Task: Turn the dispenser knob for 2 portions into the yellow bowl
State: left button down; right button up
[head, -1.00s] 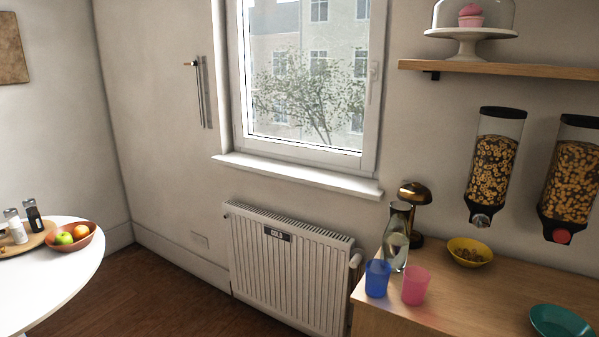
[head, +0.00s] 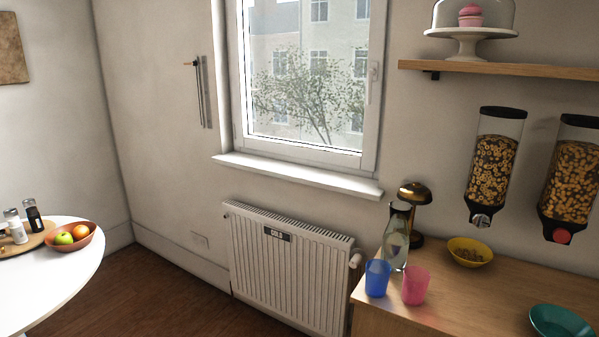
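Two cereal dispensers hang on the wall at the right in the head view. The left dispenser (head: 492,167) has a grey knob (head: 481,220) at its bottom and holds ring-like cereal. The right dispenser (head: 571,178) has a red knob (head: 562,236) and similar cereal. The yellow bowl (head: 484,246) stands on the wooden counter, below the left dispenser's knob. Some brown cereal lies in it. The amount is too small to tell in portions. Neither of my grippers shows in the head view.
On the counter (head: 450,305) stand a blue cup (head: 377,279), a pink cup (head: 415,286), a glass carafe (head: 396,240), a brass lamp (head: 415,194) and a teal bowl (head: 561,324). A shelf (head: 520,70) runs above the dispensers. A white round table (head: 50,285) is at left.

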aim_at(481, 220)
jog(key=k+l+z, duration=0.1)
jog(key=l+z, duration=0.7)
jog(key=z, duration=0.2)
jog(key=l+z, duration=0.45)
jog(key=i+j, duration=0.05)
